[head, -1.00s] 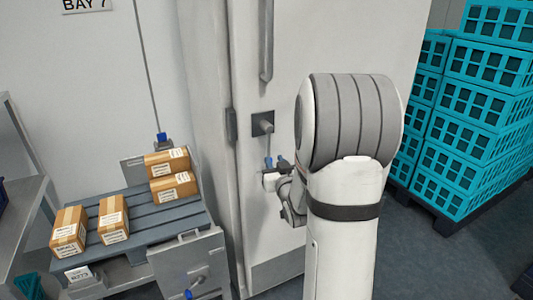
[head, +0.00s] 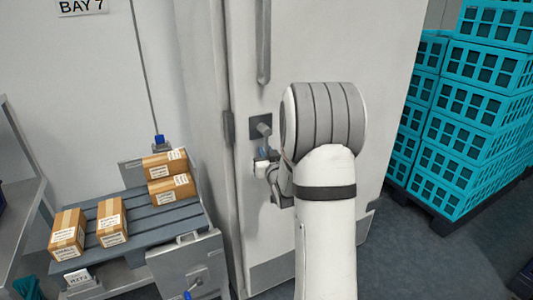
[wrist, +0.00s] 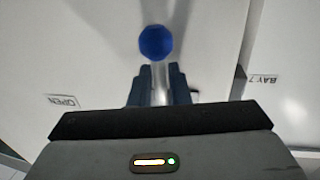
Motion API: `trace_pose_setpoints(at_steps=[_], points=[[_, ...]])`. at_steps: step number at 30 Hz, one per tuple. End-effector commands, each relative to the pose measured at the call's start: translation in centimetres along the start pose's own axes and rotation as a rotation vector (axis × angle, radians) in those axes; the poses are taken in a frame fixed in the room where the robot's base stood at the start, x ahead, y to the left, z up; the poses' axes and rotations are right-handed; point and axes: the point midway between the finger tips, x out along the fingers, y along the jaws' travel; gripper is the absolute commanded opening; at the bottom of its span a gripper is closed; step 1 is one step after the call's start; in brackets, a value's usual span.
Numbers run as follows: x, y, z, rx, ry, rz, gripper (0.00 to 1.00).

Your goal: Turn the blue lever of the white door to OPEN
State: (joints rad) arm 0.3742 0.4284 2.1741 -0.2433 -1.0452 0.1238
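The white door (head: 330,50) stands shut in the head view, with a tall grey handle (head: 263,40). Below that handle a dark plate (head: 255,122) carries the lever, which points roughly down. The lever's round blue knob (wrist: 156,42) is clear in the wrist view, with its pale metal shaft (wrist: 160,80) below. My gripper (wrist: 162,82) has a finger on each side of the shaft, close against it, and the knob sticks out beyond the fingertips. An OPEN label (wrist: 61,101) appears upside down at the left. In the head view my arm hides part of the door.
A blue-grey pallet (head: 150,222) with several cardboard boxes (head: 112,220) stands left of the door. Stacked turquoise crates (head: 465,125) stand to the right. A BAY 7 sign (head: 82,6) hangs at upper left. Grey floor (head: 410,265) is clear at lower right.

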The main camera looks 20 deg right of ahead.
Motion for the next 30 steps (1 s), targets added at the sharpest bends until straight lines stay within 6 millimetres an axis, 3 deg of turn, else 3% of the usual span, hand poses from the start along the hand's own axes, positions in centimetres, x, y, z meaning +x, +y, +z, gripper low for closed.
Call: trace_pose_setpoints(at_steps=[6, 22, 30], points=[[-0.01, -0.04, 0.0, 0.0, 0.0, -0.001, 0.0], [0.0, -0.01, 0.13, -0.01, 0.002, -0.001, 0.0], [0.16, 0.81, 0.61, -0.112, 0.025, 0.0, 0.0]])
